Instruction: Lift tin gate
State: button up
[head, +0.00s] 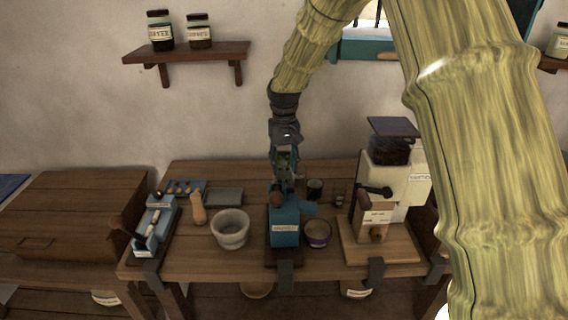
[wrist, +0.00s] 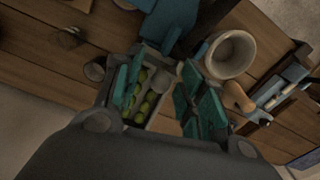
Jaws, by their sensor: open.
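My gripper (head: 285,172) points down behind a labelled blue box (head: 285,232) on the wooden bench. In the wrist view my gripper (wrist: 163,88) has its teal fingers spread apart. Between and below them is a grey tin (wrist: 140,119) holding several green balls, with a rounded grey piece (wrist: 190,76) beside it. Whether the fingers touch the tin is unclear. The tin is mostly hidden behind my gripper in the head view. I cannot tell which part is the tin gate.
A pale mortar (head: 230,230) and a wooden pestle (head: 198,209) stand left of the blue box. A purple-rimmed bowl (head: 317,234), a dark cup (head: 315,189) and a tall cream machine (head: 390,185) stand right.

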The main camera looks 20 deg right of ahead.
aim_at(284, 161)
notch_tip(284, 161, up, 12)
dwell(0.6)
jog(key=shift+r, duration=0.1)
